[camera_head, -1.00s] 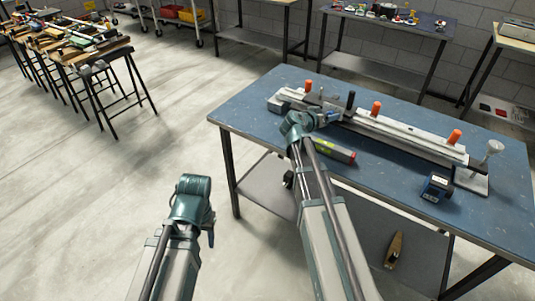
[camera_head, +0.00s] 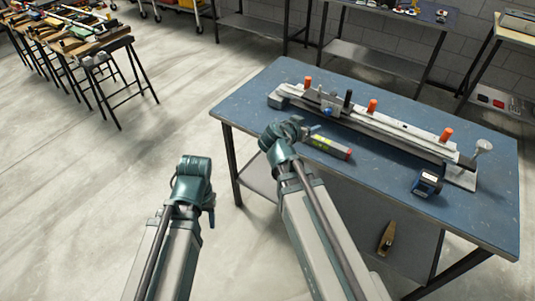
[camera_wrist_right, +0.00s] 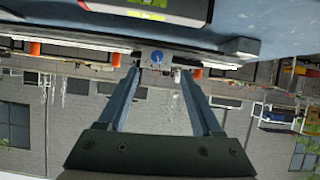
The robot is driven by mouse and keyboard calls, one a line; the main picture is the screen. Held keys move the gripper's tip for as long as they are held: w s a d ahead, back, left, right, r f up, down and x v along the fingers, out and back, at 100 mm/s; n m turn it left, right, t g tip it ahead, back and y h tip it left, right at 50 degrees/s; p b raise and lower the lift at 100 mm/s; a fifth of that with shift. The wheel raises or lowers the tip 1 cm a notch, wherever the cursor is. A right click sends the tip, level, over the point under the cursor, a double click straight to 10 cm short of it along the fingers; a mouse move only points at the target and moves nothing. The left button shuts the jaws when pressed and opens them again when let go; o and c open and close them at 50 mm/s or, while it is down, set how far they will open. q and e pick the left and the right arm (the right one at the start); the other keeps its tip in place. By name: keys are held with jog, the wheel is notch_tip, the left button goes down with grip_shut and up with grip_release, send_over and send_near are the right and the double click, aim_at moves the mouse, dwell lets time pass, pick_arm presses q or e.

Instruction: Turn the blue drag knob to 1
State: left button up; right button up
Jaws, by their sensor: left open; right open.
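The blue knob (camera_head: 327,111) is on the near side of a carriage on the long grey rail fixture (camera_head: 375,124) on the blue table. Knob markings are too small to read.
A blue tape measure (camera_head: 428,183) lies at the right. Orange handles (camera_head: 372,106) and a black handle (camera_head: 348,98) stand up from the fixture.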

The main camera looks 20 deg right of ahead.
jog(key=s+a+n+g+y+p, duration=0.2)
jog(key=s+a, duration=0.3)
jog(key=a, duration=0.3)
jog(key=s+a+f+n+g+y+p, duration=0.1)
jog(key=s+a+n+g+y+p, duration=0.2)
jog(key=a, duration=0.5)
jog(key=s+n+p, duration=0.1)
jog(key=n+p, duration=0.1)
jog(key=shift+s+f+n+y+p, duration=0.15)
jog(key=shift+s+n+y+p, duration=0.15)
jog(key=shift+s, duration=0.05)
jog(key=s+a+f+n+g+y, duration=0.2)
jog(key=s+a+n, duration=0.3)
jog(key=s+a, duration=0.3)
jog(key=shift+a+g+y, duration=0.4)
jog(key=shift+a+g, duration=0.2)
jog(key=shift+s, duration=0.1)
